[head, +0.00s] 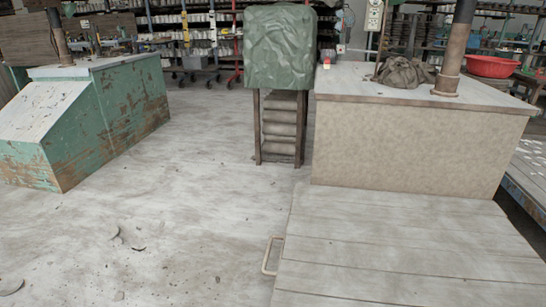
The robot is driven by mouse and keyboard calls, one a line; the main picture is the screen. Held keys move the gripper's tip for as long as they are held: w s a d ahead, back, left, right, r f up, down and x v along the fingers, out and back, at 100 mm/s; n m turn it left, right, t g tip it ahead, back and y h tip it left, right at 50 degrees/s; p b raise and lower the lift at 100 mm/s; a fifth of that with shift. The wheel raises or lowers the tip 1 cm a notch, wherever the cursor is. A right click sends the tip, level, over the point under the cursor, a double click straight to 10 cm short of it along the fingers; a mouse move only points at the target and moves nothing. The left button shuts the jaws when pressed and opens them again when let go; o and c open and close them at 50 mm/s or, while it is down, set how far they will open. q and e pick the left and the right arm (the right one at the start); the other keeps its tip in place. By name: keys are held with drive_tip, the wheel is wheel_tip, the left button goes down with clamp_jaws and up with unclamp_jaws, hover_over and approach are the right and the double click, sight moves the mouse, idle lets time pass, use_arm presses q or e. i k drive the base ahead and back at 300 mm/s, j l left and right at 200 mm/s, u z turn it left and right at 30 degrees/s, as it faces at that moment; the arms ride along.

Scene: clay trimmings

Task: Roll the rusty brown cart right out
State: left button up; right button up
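I cannot make out a rusty brown cart for certain in the head view. A pale planked platform (400,245) fills the lower right, with a beige loop handle (267,256) at its left edge. Its underside is hidden, so I cannot tell if it has wheels. A dark brown wooden rack (279,125) with several shelves stands at the middle back, its top draped with a crumpled green cover (280,46). Neither of my grippers shows.
A tan block (410,145) with a pipe and a cloth bundle (404,72) stands behind the platform. A worn green cabinet (110,115) stands left. The pale floor (200,200) between is open, with small scraps at lower left. Loaded shelves line the back.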

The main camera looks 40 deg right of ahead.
sight(342, 247)
drive_tip(key=i+j+z, duration=0.15)
drive_tip(key=z, duration=0.35)
drive_tip(key=i+j+z, duration=0.15)
drive_tip(key=j+z, duration=0.2)
drive_tip(key=z, duration=0.15)
drive_tip(key=j+z, duration=0.3)
drive_tip(key=z, duration=0.2)
drive_tip(key=i+j+z, duration=0.1)
drive_tip(key=j+z, duration=0.25)
drive_tip(key=z, duration=0.15)
drive_tip(key=k+j+z, duration=0.1)
drive_tip(key=j+z, duration=0.2)
drive_tip(key=j, duration=0.2)
drive_tip(key=z, duration=0.45)
drive_tip(key=i+j+z, duration=0.1)
drive_tip(key=j+z, duration=0.25)
drive_tip(key=i+j+z, duration=0.1)
drive_tip(key=j+z, duration=0.15)
drive_tip(key=z, duration=0.15)
drive_tip(key=j+z, duration=0.35)
drive_tip(key=k+j+z, duration=0.1)
drive_tip(key=j+z, duration=0.2)
drive_tip(key=j, duration=1.55)
